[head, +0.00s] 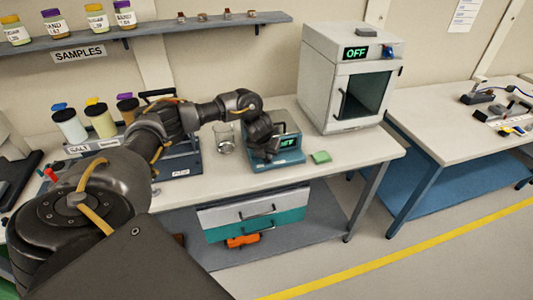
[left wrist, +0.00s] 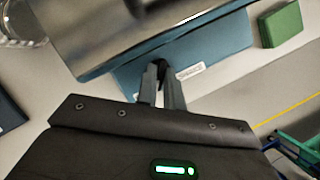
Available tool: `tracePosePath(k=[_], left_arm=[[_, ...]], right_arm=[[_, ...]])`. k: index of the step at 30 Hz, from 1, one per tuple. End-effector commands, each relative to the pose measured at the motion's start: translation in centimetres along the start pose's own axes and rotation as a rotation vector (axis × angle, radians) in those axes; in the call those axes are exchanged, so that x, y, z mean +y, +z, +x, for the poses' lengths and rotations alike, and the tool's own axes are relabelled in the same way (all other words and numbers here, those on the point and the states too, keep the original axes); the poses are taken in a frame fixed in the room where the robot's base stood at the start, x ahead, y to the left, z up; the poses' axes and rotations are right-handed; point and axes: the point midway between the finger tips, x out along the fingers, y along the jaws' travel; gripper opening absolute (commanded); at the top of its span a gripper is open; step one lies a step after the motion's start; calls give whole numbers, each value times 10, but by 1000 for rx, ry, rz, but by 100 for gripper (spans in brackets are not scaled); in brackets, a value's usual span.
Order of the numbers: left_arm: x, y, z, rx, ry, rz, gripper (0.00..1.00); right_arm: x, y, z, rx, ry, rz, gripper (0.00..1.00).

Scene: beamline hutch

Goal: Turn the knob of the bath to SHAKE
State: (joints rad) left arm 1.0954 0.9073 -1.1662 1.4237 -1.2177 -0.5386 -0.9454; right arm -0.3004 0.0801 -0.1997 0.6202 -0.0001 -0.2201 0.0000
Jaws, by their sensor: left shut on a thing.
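The bath (head: 292,158) is a low blue unit with a lit green display, on the bench right of centre in the head view. The display's word is too small to read surely. In the left wrist view its blue front (left wrist: 125,78) carries a small white label. My left gripper (head: 272,154) reaches down to the bath's front. In the left wrist view the left gripper (left wrist: 160,70) has its fingers close together at a small dark knob (left wrist: 166,69), shut on it. The fingers hide most of the knob, so its setting cannot be read. My right gripper is out of view.
A glass beaker (head: 225,139) stands left of the bath. A green block (head: 320,157) lies to its right. A white oven (head: 348,75) reading OFF stands behind on the right. Lidded jars (head: 70,126) stand at the left. Drawers (head: 252,214) sit below the bench.

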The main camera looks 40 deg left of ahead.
Motion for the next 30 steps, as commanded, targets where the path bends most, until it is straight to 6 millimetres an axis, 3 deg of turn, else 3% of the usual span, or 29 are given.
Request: tracePosePath(k=[21,30], left_arm=[[-6,3,-4,2,225,-543,0],[-8,4,-2,2,335,-807,0]], right_arm=[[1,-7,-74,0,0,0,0],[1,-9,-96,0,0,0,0]])
